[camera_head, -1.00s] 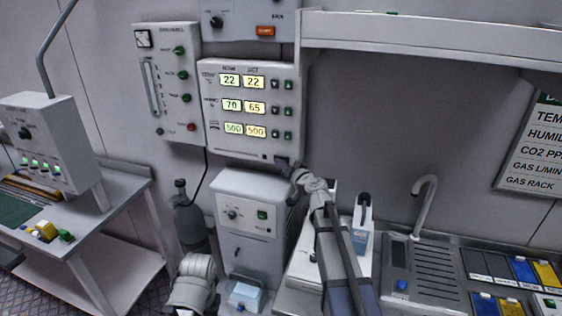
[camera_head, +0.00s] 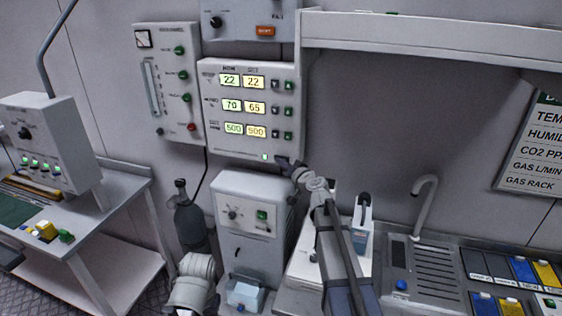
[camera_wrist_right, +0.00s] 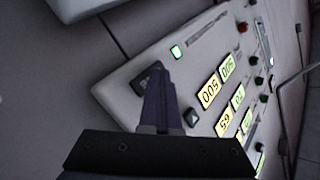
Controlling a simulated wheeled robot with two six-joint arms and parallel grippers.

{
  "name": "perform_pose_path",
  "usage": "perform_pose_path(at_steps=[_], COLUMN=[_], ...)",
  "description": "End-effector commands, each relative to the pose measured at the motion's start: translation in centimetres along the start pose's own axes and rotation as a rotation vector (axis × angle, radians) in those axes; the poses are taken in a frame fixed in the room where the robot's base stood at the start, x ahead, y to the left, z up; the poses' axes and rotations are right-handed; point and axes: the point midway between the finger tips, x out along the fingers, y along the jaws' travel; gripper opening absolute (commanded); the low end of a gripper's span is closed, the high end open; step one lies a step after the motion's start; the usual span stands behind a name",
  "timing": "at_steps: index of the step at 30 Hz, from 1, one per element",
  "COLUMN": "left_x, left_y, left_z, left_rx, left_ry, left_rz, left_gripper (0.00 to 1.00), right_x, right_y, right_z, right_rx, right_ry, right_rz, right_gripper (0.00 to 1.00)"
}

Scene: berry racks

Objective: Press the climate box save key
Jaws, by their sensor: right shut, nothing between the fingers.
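The climate box (camera_head: 220,147) is a white wall panel with lit readouts of 22/22, 70/65 and 500/500. It also shows, turned, in the wrist view (camera_wrist_right: 128,92). A dark square key (camera_wrist_right: 146,80), apparently the save key, sits at its lower right corner. A small green lamp (camera_head: 265,157) glows beside the key and shows in the wrist view (camera_wrist_right: 177,52). My right gripper (camera_head: 281,161) is shut and empty, its tips (camera_wrist_right: 156,72) overlapping the key and hiding part of it. I cannot tell whether they touch it.
Small keys (camera_head: 275,84) line the box's right side. A flow panel (camera_head: 168,60) hangs to its left, another unit with an orange button (camera_head: 265,31) above. A shelf (camera_head: 430,38) juts out at right. A white cabinet (camera_head: 245,190) stands below.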

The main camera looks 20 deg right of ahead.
Motion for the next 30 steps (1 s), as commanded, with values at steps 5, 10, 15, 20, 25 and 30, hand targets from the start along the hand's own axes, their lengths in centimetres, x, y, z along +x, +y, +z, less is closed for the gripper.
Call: perform_pose_path(at_steps=[5, 10, 15, 20, 25, 30], left_x=[0.0, 0.0, 0.0, 0.0, 0.0, 0.0], left_y=[0.0, 0.0, 0.0, 0.0, 0.0, 0.0], left_z=[0.0, 0.0, 0.0, 0.0, 0.0, 0.0], left_rx=[0.0, 0.0, 0.0, 0.0, 0.0, 0.0], left_ry=[0.0, 0.0, 0.0, 0.0, 0.0, 0.0], left_rz=[0.0, 0.0, 0.0, 0.0, 0.0, 0.0], left_gripper=[0.0, 0.0, 0.0, 0.0, 0.0, 0.0], right_x=[-0.3, -0.9, -1.3, -1.3, -1.4, -2.1], right_y=[-0.2, -0.6, -0.9, -0.9, -0.9, -1.4], right_z=[0.2, 0.6, 0.9, 0.9, 1.0, 1.5], right_rx=[0.0, 0.0, -0.001, 0.0, 0.0, -0.001], right_ry=[0.001, 0.0, 0.0, 0.0, 0.0, 0.0], right_rz=[0.001, 0.001, 0.001, 0.001, 0.0, 0.0], right_gripper=[0.0, 0.0, 0.0, 0.0, 0.0, 0.0])
